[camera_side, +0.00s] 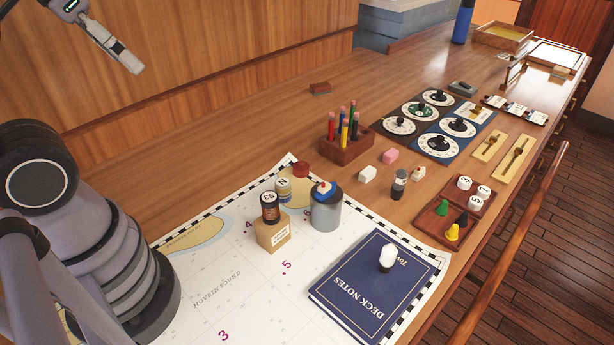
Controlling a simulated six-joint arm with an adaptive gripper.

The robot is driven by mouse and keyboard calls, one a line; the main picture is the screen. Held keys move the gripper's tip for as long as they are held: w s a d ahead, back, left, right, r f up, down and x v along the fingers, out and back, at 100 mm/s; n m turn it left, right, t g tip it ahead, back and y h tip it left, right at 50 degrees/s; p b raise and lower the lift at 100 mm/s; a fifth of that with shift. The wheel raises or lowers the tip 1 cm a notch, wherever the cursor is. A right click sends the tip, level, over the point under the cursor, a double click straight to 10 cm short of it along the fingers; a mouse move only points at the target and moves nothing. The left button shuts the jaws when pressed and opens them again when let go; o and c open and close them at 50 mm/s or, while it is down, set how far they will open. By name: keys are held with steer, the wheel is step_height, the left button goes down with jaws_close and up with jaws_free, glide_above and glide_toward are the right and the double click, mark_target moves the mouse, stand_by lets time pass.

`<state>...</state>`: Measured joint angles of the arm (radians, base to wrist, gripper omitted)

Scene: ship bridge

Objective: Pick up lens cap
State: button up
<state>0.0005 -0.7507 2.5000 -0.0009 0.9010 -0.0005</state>
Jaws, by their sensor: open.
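I cannot pick out a lens cap with certainty. A grey cylinder (326,211) stands on the chart (225,290), with a small blue, white and red piece (324,189) on top. Beside it, a dark bottle-like piece labelled 53 (270,207) stands on a tan block (272,235). A dark red round piece (301,170) is at the chart's back edge. My gripper (131,66) is at the upper left, high above the counter and far from these things. It is open, with nothing visible in it; its fingers overlap in this view.
A blue Deck Notes book (350,300) bears a white-topped piece (387,257). A wooden pencil holder (345,148), erasers (390,156), a small bottle (399,184), a tray of pieces (435,222) and dial panels (438,146) stand right. The counter's back left is mostly clear.

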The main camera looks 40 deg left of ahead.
stand_by(0.3)
steer(key=shift+o, duration=1.3)
